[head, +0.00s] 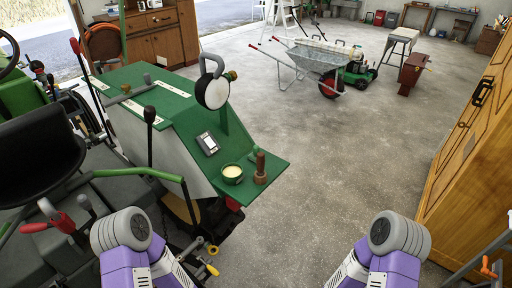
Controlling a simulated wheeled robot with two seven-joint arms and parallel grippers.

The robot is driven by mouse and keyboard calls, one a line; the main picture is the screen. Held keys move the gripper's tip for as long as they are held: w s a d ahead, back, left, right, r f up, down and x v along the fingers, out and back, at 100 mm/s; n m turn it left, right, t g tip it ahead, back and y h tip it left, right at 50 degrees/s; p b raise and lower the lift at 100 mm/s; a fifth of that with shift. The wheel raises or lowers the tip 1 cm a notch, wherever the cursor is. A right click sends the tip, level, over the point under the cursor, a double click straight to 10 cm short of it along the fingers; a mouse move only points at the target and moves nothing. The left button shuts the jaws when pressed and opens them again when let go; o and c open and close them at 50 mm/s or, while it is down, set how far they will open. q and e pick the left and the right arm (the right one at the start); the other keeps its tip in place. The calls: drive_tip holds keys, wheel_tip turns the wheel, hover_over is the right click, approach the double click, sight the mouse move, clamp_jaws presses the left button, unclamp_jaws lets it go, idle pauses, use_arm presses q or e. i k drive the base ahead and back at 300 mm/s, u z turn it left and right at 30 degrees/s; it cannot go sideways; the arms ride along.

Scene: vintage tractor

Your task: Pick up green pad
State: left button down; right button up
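A small green item (253,156), perhaps the green pad, lies on the tractor's green top surface (205,183) near its right edge. It is too small to make out its shape. Beside it are a brown bottle-like object (260,168), a green cup with pale contents (232,174) and a small grey device (208,143). My two purple arms enter at the bottom, to the left and right of the middle, apart from these things. Neither gripper shows in the head view.
The tractor with its levers and seat (40,150) fills the left. A wooden cabinet (470,150) stands at the right. A wheelbarrow (318,60) and a red-brown stool-like object (412,74) stand farther back. The concrete floor (345,150) between is clear.

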sight(252, 157)
drive_tip(key=z, duration=1.9)
drive_tip(key=i, duration=1.7)
drive_tip(key=u, duration=1.8)
